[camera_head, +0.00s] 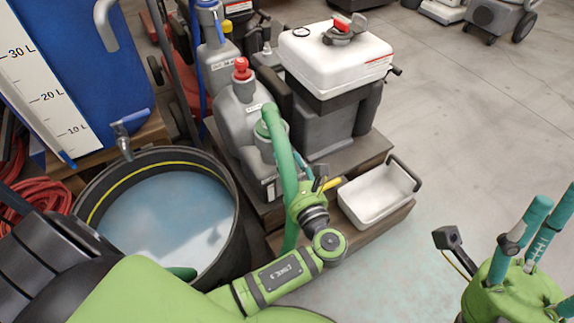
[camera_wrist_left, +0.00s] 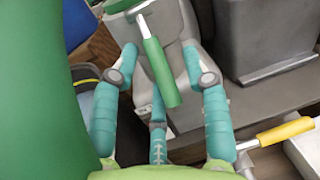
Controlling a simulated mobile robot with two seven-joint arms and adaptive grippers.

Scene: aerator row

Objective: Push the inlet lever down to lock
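A lever with a green grip (camera_wrist_left: 160,72) on a metal stem slants down across the left wrist view in front of a grey pump body (camera_wrist_left: 165,35). My left gripper (camera_wrist_left: 163,66) has its teal fingers spread on both sides of this lever, with gaps visible. A second lever with a yellow grip (camera_wrist_left: 285,131) is at the lower right; it also shows in the head view (camera_head: 331,184). I cannot tell from labels which is the inlet lever. In the head view my left fingers are hidden behind the wrist. My right gripper (camera_head: 536,225) is open and empty.
A green hose (camera_head: 284,165) runs close beside my left wrist. A black tub of water (camera_head: 230,225) stands left, a white-topped unit (camera_head: 335,60) behind. A white tray (camera_head: 372,195) sits on the wooden plinth (camera_head: 365,236).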

